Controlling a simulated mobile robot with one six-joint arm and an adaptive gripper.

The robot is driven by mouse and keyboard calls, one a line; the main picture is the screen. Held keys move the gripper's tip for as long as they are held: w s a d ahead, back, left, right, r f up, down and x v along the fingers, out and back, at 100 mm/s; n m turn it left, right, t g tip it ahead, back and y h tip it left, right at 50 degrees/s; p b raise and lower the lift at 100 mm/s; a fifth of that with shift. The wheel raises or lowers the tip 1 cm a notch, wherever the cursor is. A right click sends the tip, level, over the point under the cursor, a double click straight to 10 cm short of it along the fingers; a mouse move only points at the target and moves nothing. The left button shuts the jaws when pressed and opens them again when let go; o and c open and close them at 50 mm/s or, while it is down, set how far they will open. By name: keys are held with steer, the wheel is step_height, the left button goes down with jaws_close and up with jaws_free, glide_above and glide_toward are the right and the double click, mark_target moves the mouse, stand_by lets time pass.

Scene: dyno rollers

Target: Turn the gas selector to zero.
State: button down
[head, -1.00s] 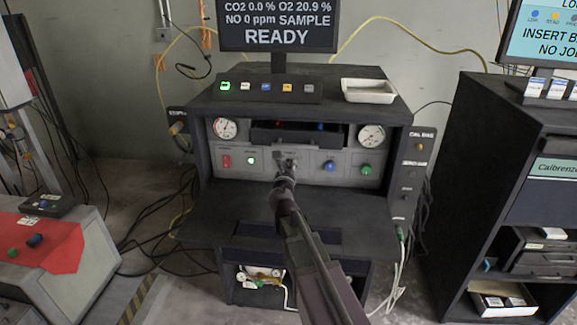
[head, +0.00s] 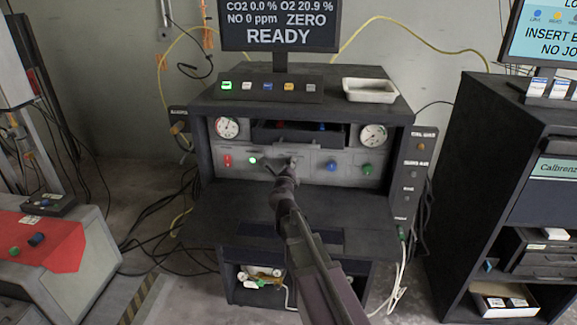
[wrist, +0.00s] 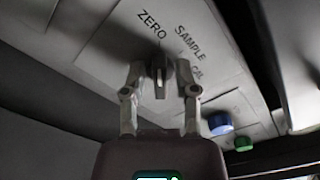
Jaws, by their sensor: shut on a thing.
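The gas selector (wrist: 160,78) is a dark knob with a pale grip bar on a light panel, in the middle of the wrist view. Its labels read ZERO, SAMPLE and CAL. My gripper (wrist: 158,90) has one finger on each side of the knob and is shut on it. In the head view my gripper (head: 280,168) covers the knob at the middle of the panel. The display (head: 279,24) above the cabinet reads ZERO and READY, with CO2 0.0 %, O2 20.9 % and NO 0 ppm.
On the panel, a red switch (head: 227,160) and a lit green button (head: 253,161) are left of my gripper. A blue knob (head: 331,165) and a green knob (head: 366,169) are to its right. A white tray (head: 369,90) sits on the cabinet top. A dark shelf unit stands at the right.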

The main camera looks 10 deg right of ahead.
steer(key=c, duration=0.7)
jaws_free()
steer(key=v, duration=1.2)
steer(key=shift+r, duration=0.1)
